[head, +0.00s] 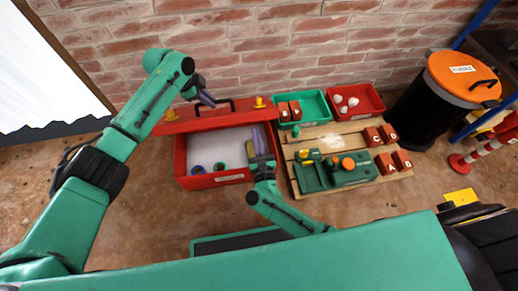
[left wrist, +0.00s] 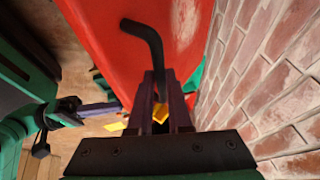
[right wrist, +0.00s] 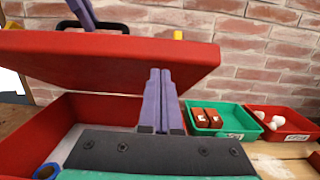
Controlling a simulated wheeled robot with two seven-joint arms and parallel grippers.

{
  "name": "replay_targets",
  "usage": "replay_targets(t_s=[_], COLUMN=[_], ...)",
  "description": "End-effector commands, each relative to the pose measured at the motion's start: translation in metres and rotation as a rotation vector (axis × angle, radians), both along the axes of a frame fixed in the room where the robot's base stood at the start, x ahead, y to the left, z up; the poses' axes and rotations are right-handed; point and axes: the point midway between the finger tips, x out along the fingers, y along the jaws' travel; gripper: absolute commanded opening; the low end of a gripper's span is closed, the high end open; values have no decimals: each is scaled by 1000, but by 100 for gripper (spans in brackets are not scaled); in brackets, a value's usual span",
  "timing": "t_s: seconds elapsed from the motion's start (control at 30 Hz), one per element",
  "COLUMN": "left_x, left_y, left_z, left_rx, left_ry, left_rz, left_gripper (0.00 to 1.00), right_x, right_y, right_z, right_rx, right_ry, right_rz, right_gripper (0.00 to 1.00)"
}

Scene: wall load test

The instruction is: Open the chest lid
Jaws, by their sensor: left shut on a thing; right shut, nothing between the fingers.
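The red chest (head: 183,165) stands by the brick wall with its lid (head: 180,124) raised, so the inside shows. A black handle (head: 228,103) sits on the lid. My left gripper (head: 207,98) is shut on it; the left wrist view shows the handle (left wrist: 150,40) running down between the fingers. My right gripper (head: 258,130) is shut and empty at the chest's right end. In the right wrist view its fingertips (right wrist: 158,72) overlap the lid's underside (right wrist: 100,72); I cannot tell whether they touch.
Inside the chest are a blue ring (head: 197,170) and a green one (head: 220,167). Right of it are a wooden pallet (head: 330,135) with green parts and red lettered blocks, a green bin (head: 315,105), a red bin (head: 368,98) and a black barrel (head: 425,115). Floor in front is partly free.

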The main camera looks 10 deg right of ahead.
Motion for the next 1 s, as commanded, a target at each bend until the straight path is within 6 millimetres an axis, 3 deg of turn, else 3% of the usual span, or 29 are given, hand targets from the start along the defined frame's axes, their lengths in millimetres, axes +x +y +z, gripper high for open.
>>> replay_targets(t_s=[0.87,0.9,0.97,1.0], left_x=[-3,-3,-3,-3], left_y=[5,4,4,4], left_z=[-7,-7,-7,-7], left_rx=[11,10,10,11], left_ry=[16,16,16,16], left_rz=[4,4,4,3], left_gripper=[0,29,47,47], right_x=[20,21,21,21], right_y=[0,0,0,0], right_z=[28,29,29,29], right_rx=[0,0,0,0], right_ry=[-9,-10,-10,-11], right_rz=[1,0,0,0], right_gripper=[0,0,0,0])
